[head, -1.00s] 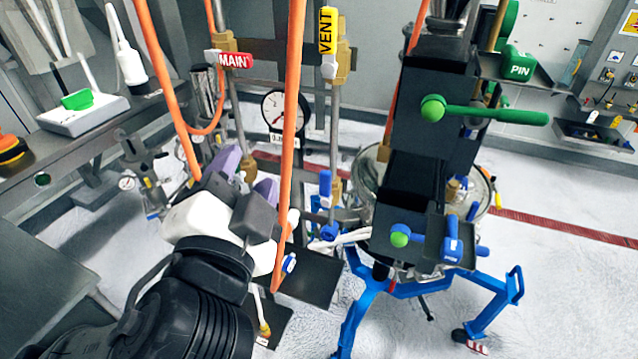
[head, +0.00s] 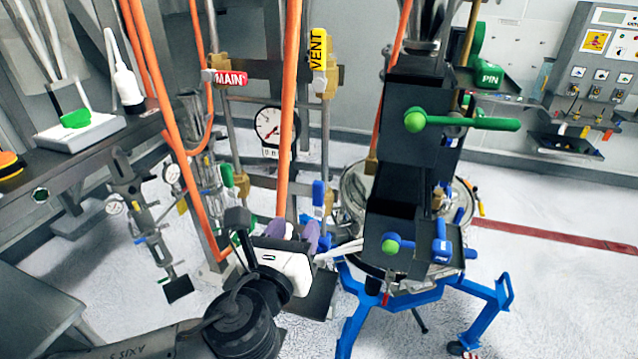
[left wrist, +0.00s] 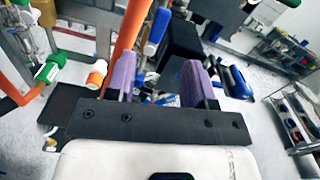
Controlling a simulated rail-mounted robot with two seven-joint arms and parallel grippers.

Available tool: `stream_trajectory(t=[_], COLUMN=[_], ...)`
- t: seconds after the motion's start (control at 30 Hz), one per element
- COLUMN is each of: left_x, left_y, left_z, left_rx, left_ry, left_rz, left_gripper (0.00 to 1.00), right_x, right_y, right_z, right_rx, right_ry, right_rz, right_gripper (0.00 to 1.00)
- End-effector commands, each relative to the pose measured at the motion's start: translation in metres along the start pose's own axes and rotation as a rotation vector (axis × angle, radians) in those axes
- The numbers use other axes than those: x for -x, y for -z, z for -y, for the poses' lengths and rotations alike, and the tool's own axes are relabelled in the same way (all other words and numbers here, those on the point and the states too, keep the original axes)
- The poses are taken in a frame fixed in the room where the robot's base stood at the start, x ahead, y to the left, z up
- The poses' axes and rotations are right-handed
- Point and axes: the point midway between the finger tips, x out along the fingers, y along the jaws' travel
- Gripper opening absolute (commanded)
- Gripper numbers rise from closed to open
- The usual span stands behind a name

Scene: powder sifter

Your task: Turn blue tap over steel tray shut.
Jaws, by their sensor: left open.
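A blue tap handle (head: 318,192) stands upright on the pipe below the yellow VENT label, in the head view. A similar blue handle (left wrist: 157,25) shows beyond my fingers in the left wrist view. A dark grey tray-like plate (head: 318,300) lies below, partly hidden by my gripper; I cannot tell whether it is the steel tray. My left gripper (head: 293,230), with a white body and purple fingers, is below and left of the blue tap, apart from it. Its fingers (left wrist: 160,66) are open with nothing held between them. My right gripper is out of view.
Orange hoses (head: 287,110) hang close above my left gripper. A green tap (head: 228,177) is at its left and a pressure gauge (head: 270,125) behind. The black sifter column (head: 410,200) with its blue legs (head: 490,310) stands at the right. Open floor lies farther right.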

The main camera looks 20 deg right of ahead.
Motion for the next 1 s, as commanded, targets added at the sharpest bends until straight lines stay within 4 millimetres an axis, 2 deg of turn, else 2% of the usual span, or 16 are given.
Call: stream_trajectory(t=[0.13,0.37,0.8,1.0], left_x=[0.0,-0.014,-0.089,-0.115], left_y=[0.0,-0.002,-0.002,-0.001], left_z=[0.002,0.002,0.003,0.003], left_rx=[-0.119,-0.166,-0.164,-0.163], left_ry=[0.01,0.007,0.007,0.007], left_rz=[0.001,0.0,0.0,0.0], left_gripper=[0.49,0.49,0.49,0.49], right_x=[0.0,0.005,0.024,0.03], right_y=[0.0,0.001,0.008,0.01], right_z=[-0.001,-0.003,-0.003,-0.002], right_rx=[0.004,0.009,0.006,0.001], right_ry=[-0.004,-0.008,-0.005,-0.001], right_rz=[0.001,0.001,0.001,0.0], right_gripper=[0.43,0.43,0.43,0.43])
